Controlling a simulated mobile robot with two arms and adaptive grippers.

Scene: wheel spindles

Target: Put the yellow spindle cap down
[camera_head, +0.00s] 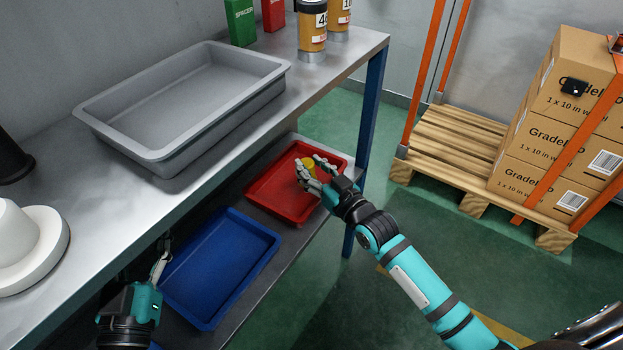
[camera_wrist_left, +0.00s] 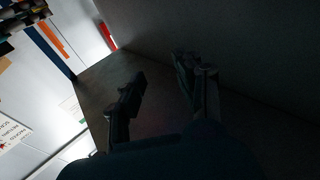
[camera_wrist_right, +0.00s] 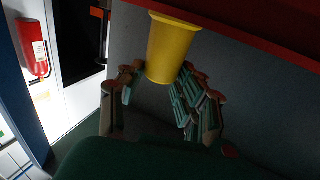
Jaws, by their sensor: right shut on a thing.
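The yellow spindle cap (camera_head: 309,163) shows as a small yellow patch at my right gripper (camera_head: 314,172), over the red tray (camera_head: 257,194) on the lower shelf. In the right wrist view the cap (camera_wrist_right: 172,48) is a tapered yellow cup between the two fingers of my right gripper (camera_wrist_right: 160,82), which is shut on it. I cannot tell whether the cap touches the tray. My left gripper (camera_head: 161,262) is low at the left, beside the blue tray. In the left wrist view its fingers (camera_wrist_left: 162,88) are apart with nothing between them.
A blue tray (camera_head: 222,262) lies on the lower shelf next to the red one. The upper worktop (camera_head: 200,188) overhangs both and holds a grey bin (camera_head: 130,150), a white round part (camera_head: 40,235) and several containers. A pallet (camera_head: 455,140) with boxes stands right.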

